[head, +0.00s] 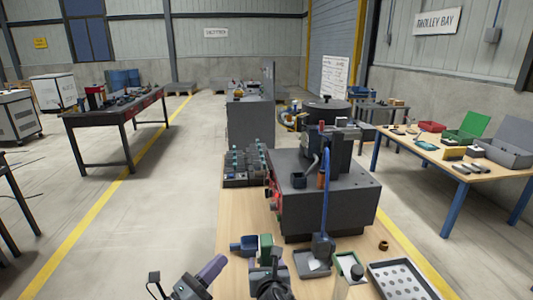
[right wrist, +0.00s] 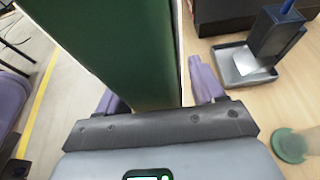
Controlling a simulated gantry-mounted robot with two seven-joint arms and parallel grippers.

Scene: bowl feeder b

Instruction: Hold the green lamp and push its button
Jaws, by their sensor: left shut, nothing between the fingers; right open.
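The green lamp, a dark green block with a pale edge, stands at the front of the bench (head: 266,243). It also fills the upper middle of the right wrist view (right wrist: 115,45). My right gripper (right wrist: 158,92) is open, with its purple fingers on either side of the lamp; I cannot tell whether they touch it. In the head view this gripper (head: 267,262) is mostly hidden behind its own wrist. My left gripper (head: 213,268) is shut and empty, left of the lamp. The lamp's button is not visible.
A grey tray (head: 311,266) with a dark block and a perforated tray (head: 402,281) lie to the right. A dark grey machine (head: 325,199) stands behind. Open floor lies left of the bench.

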